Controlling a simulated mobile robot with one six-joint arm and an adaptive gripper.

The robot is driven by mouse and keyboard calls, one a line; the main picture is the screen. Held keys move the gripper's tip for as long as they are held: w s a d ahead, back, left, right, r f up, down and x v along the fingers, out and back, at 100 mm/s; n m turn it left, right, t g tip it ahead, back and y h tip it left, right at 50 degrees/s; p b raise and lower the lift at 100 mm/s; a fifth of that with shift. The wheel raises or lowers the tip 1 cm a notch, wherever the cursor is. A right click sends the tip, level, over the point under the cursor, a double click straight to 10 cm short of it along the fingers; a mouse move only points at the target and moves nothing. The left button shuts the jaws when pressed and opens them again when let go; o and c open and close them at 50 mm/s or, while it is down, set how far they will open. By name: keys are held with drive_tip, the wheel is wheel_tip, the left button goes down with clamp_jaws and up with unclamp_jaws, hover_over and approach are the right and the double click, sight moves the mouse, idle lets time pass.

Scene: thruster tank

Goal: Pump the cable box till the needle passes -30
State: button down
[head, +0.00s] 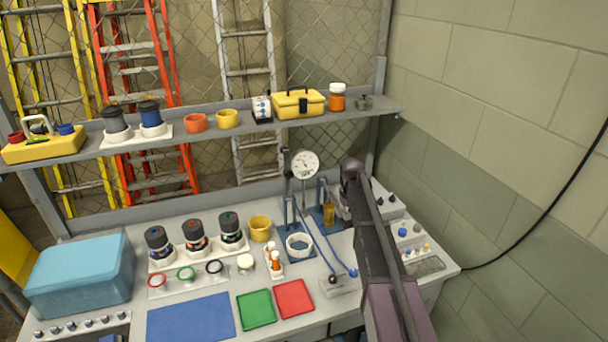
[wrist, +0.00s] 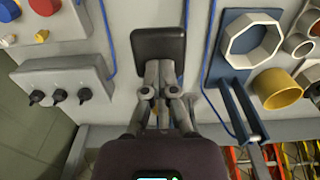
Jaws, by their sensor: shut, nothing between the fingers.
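In the head view a small pale box (head: 335,284) with a dark knob on top stands at the front of the bench, with a blue ball knob (head: 353,272) at its right. A blue tube runs from there back toward a round white gauge (head: 305,163) on a stand. The dial is too small to read its needle. I cannot tell for sure that this is the cable box. In the wrist view my gripper (wrist: 158,70) is shut and empty, over the bench beside a blue stand (wrist: 240,105). In the head view my arm hides the fingers.
A grey box with black knobs (wrist: 60,82) lies left of the gripper in the wrist view. The blue stand bears a white ring (head: 300,243); a yellow cup (head: 260,228) is nearby. Red (head: 294,298) and green trays (head: 256,308) lie at the front. A loaded shelf (head: 190,137) crosses behind.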

wheel_tip(320, 180, down, 2)
drive_tip(key=shift+w+f+b, duration=0.1)
drive_tip(key=shift+f+b, duration=0.15)
drive_tip(key=shift+b, duration=0.65)
wheel_tip(320, 180, up, 13)
drive_tip(key=p, duration=1.3)
drive_tip(key=s+f+m+b, duration=0.1)
drive_tip(key=s+f+b, duration=0.2)
drive_tip(key=s, duration=0.6)
drive_tip(key=s+f+m+b, duration=0.1)
drive_tip(key=s+f+b, duration=0.2)
drive_tip(key=s, duration=0.7)
drive_tip(key=s+f+m+b, duration=0.1)
drive_tip(key=s+f+b, duration=0.3)
drive_tip(key=s, duration=0.6)
drive_tip(key=shift+m, duration=0.3)
